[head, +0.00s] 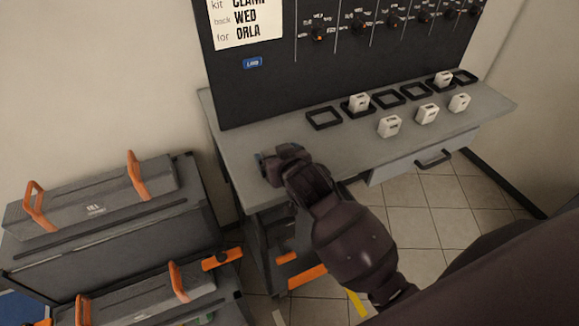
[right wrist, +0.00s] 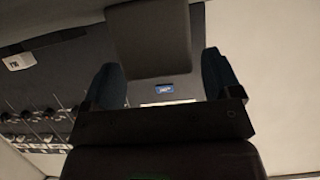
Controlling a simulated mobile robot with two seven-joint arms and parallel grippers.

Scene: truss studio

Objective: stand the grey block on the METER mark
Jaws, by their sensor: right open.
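My right gripper (head: 270,163) is low over the left end of the grey bench. In the right wrist view its two dark blue fingers (right wrist: 162,82) are wide apart. In the head view the gripper hides that spot. Black square marks (head: 324,118) lie in a row along the back of the bench. I cannot read which is METER. My left gripper is out of view.
Pale blocks stand on the bench (head: 240,160), some in front of the marks (head: 389,127) and some on them (head: 359,102). A black panel (head: 270,95) with knobs rises behind. Grey cases (head: 95,205) with orange handles stand at left. The leftmost mark is empty.

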